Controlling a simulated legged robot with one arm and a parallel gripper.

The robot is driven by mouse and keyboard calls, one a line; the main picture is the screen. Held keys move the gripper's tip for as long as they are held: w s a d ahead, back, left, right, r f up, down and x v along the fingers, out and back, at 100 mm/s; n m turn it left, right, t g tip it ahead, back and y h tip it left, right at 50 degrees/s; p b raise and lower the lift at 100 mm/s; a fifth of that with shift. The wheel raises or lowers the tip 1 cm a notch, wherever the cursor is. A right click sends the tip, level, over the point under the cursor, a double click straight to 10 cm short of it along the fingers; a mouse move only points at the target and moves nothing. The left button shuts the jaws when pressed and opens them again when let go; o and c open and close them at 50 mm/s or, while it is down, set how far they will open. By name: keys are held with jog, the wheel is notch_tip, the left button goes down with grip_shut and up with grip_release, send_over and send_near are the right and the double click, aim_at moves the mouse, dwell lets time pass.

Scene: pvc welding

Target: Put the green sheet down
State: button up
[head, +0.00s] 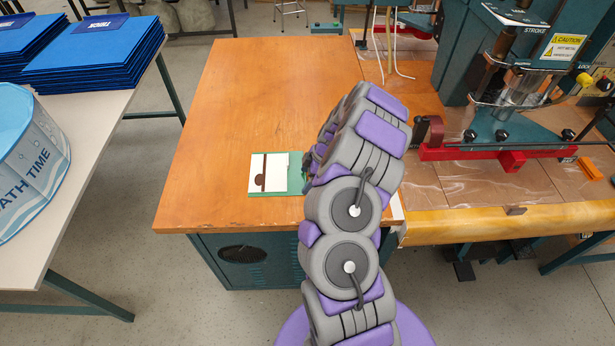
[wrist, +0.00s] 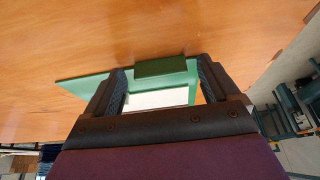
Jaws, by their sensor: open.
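The green sheet (head: 295,181) lies flat on the wooden table top near its front edge, with a white panel and a dark brown mark on it. Its right part is hidden behind my arm. In the wrist view the green sheet (wrist: 84,86) shows beside and between the fingers, with a raised green tab or edge between the fingertips. My gripper (wrist: 162,70) is open, its two dark fingers on either side of that tab. I cannot tell whether they touch it. In the head view the gripper is mostly hidden by my arm.
The wooden table (head: 235,90) is clear behind and left of the sheet. A green machine (head: 540,60) with a red clamp bar (head: 470,153) stands on the right. A left table (head: 95,150) holds blue folded stacks (head: 90,60) and a light blue round container (head: 25,160).

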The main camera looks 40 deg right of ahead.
jog(key=shift+d, duration=0.1)
jog(key=shift+d+r, duration=0.2)
jog(key=shift+r, duration=0.3)
jog(key=p+v, duration=0.2)
jog(key=v, duration=0.9)
jog(key=s+a+r+m+g, duration=0.1)
jog(key=s+a+r, duration=0.2)
jog(key=a+r, duration=0.7)
jog(key=s+a+r+m+g, duration=0.15)
jog(key=a+r, duration=0.45)
jog(key=a, duration=0.8)
jog(key=s+a+r+m+h, duration=0.1)
jog(key=s+a+r, duration=0.15)
jog(key=s, duration=0.35)
jog(key=s+a+r+m+h, duration=0.1)
jog(key=s+a+r+m, duration=0.1)
jog(key=s+a, duration=0.3)
jog(key=s+d+m+g+h, duration=0.1)
jog(key=s+m, duration=0.4)
jog(key=s, duration=1.1)
jog(key=shift+s+f+m+g+h, duration=0.25)
jog(key=shift+f+m+g+h, duration=0.1)
jog(key=shift+g+h, duration=0.1)
